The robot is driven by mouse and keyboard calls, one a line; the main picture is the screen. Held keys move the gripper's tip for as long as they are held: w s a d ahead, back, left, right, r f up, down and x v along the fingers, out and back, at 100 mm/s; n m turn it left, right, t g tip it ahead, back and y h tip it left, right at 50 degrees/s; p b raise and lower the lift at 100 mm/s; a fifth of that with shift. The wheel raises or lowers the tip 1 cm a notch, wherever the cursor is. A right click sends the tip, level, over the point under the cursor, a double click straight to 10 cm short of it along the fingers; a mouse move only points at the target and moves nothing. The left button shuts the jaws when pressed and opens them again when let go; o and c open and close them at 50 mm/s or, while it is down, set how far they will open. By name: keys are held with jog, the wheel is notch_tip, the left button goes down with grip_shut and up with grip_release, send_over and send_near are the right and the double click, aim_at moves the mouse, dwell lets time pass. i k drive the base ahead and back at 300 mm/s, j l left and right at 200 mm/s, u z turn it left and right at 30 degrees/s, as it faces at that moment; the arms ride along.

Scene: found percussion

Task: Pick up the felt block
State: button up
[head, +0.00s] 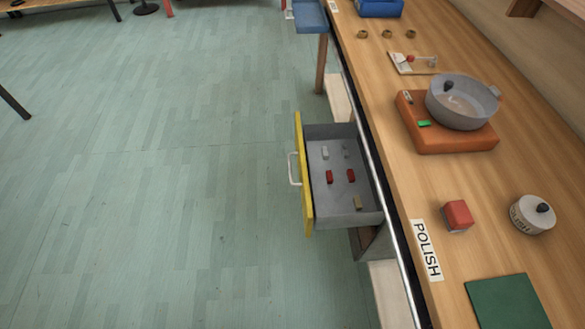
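A small red block with a greyish lower part (458,215) sits on the wooden counter, right of the POLISH label (426,250). It looks like the felt block, though its material cannot be made out. Two smaller red pieces (330,176) and (351,175) lie in the open drawer (371,219). My gripper is not in view, and nothing is seen touching the block.
A round polish tin (533,214) stands right of the block, and a green mat (507,302) lies nearer. A grey pan (463,102) sits on an orange base (448,140) farther back. The yellow-fronted drawer juts over open floor (180,170).

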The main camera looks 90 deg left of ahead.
aim_at(357, 202)
jog(key=u, duration=1.5)
jog(key=i+j+z, duration=0.15)
jog(key=i+j, duration=0.15)
jog(key=i+j+z, duration=0.1)
jog(key=i+j, duration=0.15)
jog(key=j, duration=0.25)
jog(key=i+j+z, duration=0.15)
jog(key=j, duration=0.25)
jog(key=i+j+z, duration=0.1)
jog(key=i+j, duration=0.25)
jog(key=j, duration=0.15)
jog(key=i+j+z, duration=0.15)
jog(key=j, duration=0.3)
jog(key=i+j+z, duration=0.15)
jog(key=j, duration=0.35)
jog(key=i+j+z, duration=0.1)
jog(key=i+j, duration=0.15)
jog(key=j, duration=0.3)
jog(key=i+j+z, duration=0.15)
jog(key=j, duration=0.35)
